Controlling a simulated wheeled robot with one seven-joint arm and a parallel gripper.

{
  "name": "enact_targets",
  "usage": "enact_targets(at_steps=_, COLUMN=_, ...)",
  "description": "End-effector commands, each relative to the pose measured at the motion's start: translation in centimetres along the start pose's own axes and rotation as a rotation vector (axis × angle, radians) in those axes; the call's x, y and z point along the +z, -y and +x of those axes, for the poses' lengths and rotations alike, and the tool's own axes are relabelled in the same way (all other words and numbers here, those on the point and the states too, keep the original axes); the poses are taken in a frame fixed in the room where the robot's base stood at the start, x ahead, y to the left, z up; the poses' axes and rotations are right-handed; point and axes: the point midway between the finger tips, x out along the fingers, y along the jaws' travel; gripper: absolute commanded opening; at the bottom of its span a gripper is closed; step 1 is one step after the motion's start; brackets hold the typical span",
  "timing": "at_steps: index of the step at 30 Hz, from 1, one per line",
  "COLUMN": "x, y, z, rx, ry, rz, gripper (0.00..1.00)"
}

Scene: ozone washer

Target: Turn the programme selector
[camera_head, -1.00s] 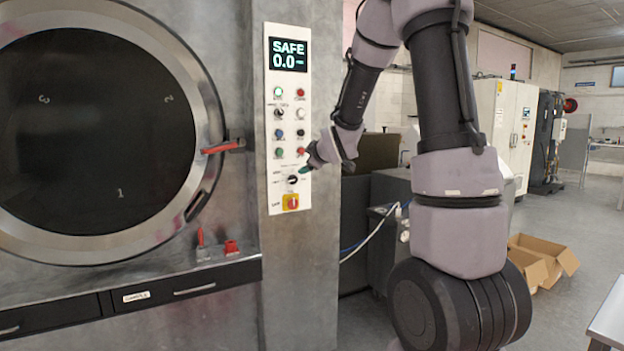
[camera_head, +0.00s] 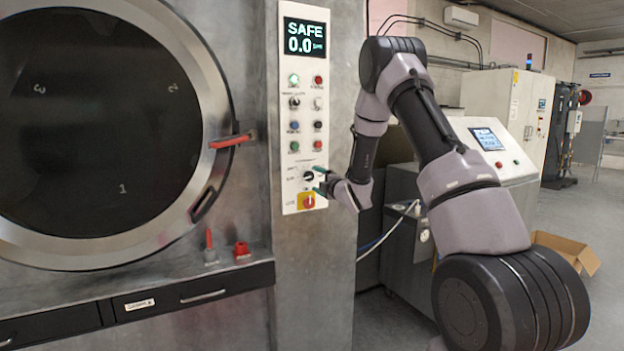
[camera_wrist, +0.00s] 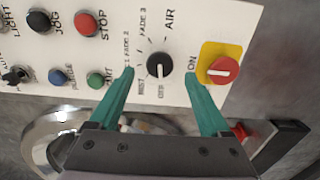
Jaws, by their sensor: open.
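The programme selector (camera_wrist: 159,65) is a black knob with a white pointer line on the white control panel. Labels such as AIR, MIST and OFF surround it. In the head view the selector (camera_head: 308,176) sits low on the panel, above the yellow-backed red switch. My gripper (camera_wrist: 160,80) is open, with its two green fingers pointing at the panel, one on each side of the knob. It looks close to the knob, but I cannot tell whether the fingers touch it. In the head view my gripper (camera_head: 322,181) is at the panel's lower right edge.
The red rotary switch on its yellow plate (camera_wrist: 222,70) is close beside one finger. Push buttons, including a green one (camera_wrist: 96,81), are near the other. The display (camera_head: 304,38) reads SAFE 0.0. The round washer door (camera_head: 205,60) with its red handle is at left.

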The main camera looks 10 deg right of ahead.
Motion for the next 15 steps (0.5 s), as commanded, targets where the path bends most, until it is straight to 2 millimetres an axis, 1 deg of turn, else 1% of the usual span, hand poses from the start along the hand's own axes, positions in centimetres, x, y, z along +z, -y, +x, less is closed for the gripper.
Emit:
enact_targets(at_steps=1, x=0.0, y=0.1, z=1.0, rx=0.000, ry=0.000, rz=0.000, gripper=0.81)
enact_targets(at_steps=3, x=-0.1, y=0.0, z=2.1, rx=0.001, ry=-0.001, rz=0.001, gripper=0.81)
enact_targets(at_steps=6, x=0.0, y=0.1, z=3.4, rx=-0.001, ry=0.000, rz=0.001, gripper=0.81)
enact_targets(at_steps=10, x=0.0, y=0.0, z=4.3, rx=0.000, ry=0.000, rz=0.001, gripper=0.81)
enact_targets(at_steps=15, x=0.0, y=0.0, z=4.6, rx=-0.001, ry=0.000, rz=0.002, gripper=0.81)
